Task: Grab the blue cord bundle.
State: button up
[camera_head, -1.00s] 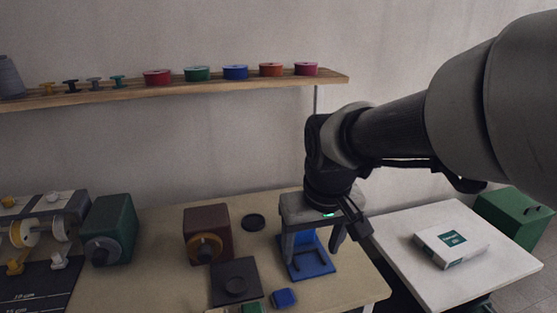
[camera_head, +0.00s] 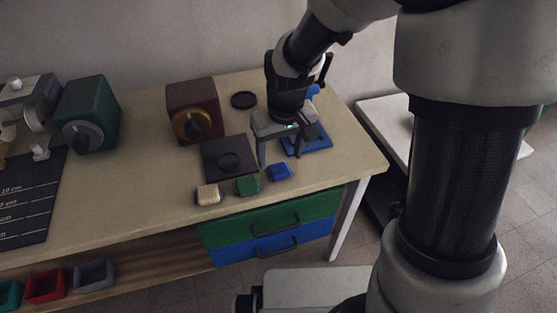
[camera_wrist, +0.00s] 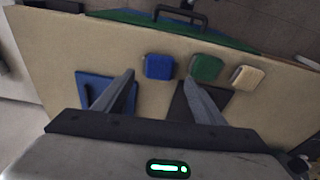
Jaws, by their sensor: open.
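The blue cord bundle (camera_head: 280,172) is a small rounded blue block near the front edge of the table, at the right end of a row of three. In the wrist view the blue bundle (camera_wrist: 159,66) shows just beyond and between my two fingertips. My gripper (camera_head: 280,158) is open and empty, pointing down above the table just behind the bundle. In the wrist view my gripper (camera_wrist: 158,79) has its fingers spread, with nothing between them. I cannot tell its exact height above the table.
A green bundle (camera_head: 247,185) and a cream bundle (camera_head: 208,195) sit left of the blue one. A dark square plate (camera_head: 229,159) lies behind them. A blue stand (camera_head: 318,143) is behind and right of my gripper. Drawers (camera_head: 275,245) are below the table edge.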

aim_at(279, 169)
jog(key=f, duration=0.1)
jog(key=f+b, duration=0.1)
jog(key=f, duration=0.3)
jog(key=shift+w+a+f, duration=0.1)
jog(key=shift+w+f, duration=0.1)
jog(key=shift+w, duration=0.2)
jog(key=c, duration=0.8)
